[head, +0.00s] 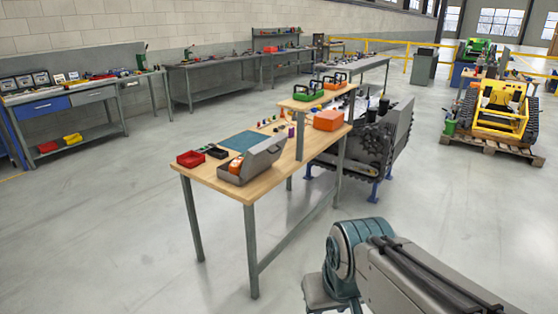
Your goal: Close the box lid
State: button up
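A grey box (236,177) stands near the front corner of the wooden workbench, in the head view. Its grey lid (264,157) is up, tilted open on the right side of the box. Something orange and white (235,165) shows inside the box. My arm comes in from the lower right, well apart from the bench and the box. My gripper cannot be seen, so its opening does not show.
The workbench (197,171) also bears a red bin (190,159), a black bin (217,152), a teal mat (247,141) and several small items. A dark tracked machine (365,140) stands behind. Floor in front is clear.

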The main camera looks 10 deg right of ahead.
aim_at(258, 158)
jog(key=z, duration=0.65)
jog(key=i, duration=1.5)
jog(key=u, duration=0.85)
jog(key=i, duration=0.6)
jog(key=u, duration=0.65)
